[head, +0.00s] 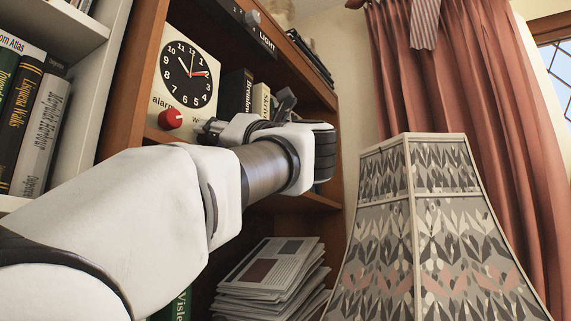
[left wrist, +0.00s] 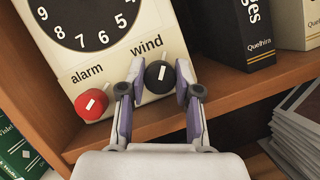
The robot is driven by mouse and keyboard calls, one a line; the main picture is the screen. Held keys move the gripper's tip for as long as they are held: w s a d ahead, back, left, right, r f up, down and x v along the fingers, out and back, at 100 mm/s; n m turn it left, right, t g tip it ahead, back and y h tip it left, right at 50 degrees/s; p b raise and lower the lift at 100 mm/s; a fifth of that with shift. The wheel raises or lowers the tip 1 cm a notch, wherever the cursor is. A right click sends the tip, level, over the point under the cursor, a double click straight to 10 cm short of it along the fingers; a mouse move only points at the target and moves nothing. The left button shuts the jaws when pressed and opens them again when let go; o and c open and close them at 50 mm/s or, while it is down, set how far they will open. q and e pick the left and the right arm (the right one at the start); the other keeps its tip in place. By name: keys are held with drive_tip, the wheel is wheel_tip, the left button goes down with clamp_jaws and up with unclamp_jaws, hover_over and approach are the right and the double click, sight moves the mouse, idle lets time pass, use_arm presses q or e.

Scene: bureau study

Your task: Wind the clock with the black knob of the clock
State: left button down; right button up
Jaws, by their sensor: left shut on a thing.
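The clock (head: 160,85) has a cream face panel with a black dial and stands on a wooden shelf at the left in the head view. Its lower part with the words "alarm" and "wind" also shows in the left wrist view (left wrist: 120,62). The black knob (left wrist: 159,76) sits under the word "wind" and has a white mark. My left gripper (left wrist: 159,84) is shut on the black knob, with one finger on each side. A red knob (left wrist: 91,104) sits under "alarm". My right gripper is not in view.
Books (left wrist: 231,30) stand right of the clock on the same shelf (left wrist: 225,88). A stack of papers (head: 270,280) lies on a lower shelf. A patterned lampshade (head: 440,240) stands at the right. A light switch panel (head: 252,25) is above the clock.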

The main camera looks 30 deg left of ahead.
use_arm(q)
drive_tip(key=c, duration=0.8)
unclamp_jaws()
